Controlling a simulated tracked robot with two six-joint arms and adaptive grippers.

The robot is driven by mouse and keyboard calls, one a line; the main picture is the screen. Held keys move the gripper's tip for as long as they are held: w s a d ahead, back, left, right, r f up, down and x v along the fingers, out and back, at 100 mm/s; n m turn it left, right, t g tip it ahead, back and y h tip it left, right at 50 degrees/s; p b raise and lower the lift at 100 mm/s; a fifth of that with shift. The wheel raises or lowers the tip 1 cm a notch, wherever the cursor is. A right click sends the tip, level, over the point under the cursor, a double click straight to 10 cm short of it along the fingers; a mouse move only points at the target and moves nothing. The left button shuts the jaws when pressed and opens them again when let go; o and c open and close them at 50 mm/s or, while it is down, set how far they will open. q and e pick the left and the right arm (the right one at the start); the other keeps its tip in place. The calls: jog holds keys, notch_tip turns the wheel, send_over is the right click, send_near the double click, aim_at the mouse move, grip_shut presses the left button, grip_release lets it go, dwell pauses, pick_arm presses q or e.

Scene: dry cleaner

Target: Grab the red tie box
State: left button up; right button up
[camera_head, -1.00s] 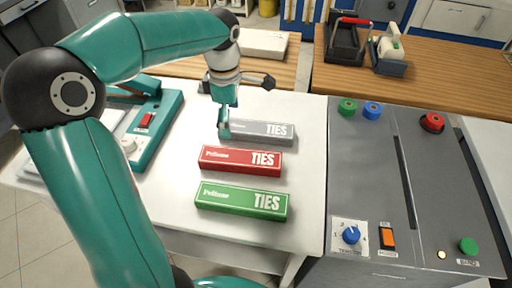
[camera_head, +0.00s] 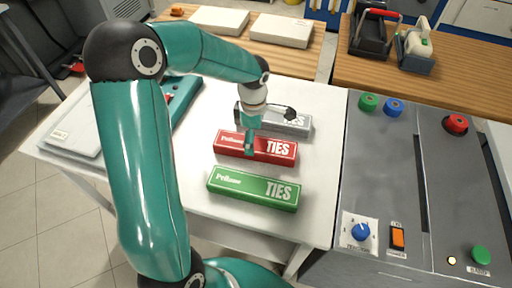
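The red tie box (camera_head: 271,149) lies on the white table between a grey tie box (camera_head: 291,122) behind it and a green tie box (camera_head: 254,188) in front. All are long and marked TIES. My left gripper (camera_head: 249,147) points down at the red box, over its left-centre part, and covers a little of its lettering. Its fingers look narrow from here; I cannot tell whether they touch the box or how far apart they are. The gripper also hides the left part of the grey box. My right gripper is not in view.
A teal device (camera_head: 183,101) stands at the left of the white table (camera_head: 318,215), partly behind my arm. A grey control panel (camera_head: 395,160) with coloured buttons adjoins on the right. White boxes (camera_head: 281,30) lie on the wooden counter behind. The table's right strip is clear.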

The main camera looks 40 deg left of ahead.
aim_at(256, 143)
pick_arm(q)
jog(key=f, duration=0.4)
jog(key=shift+d, duration=0.3)
jog(key=shift+w, duration=0.1)
jog(key=c, duration=1.3)
jog(key=shift+r, duration=0.15)
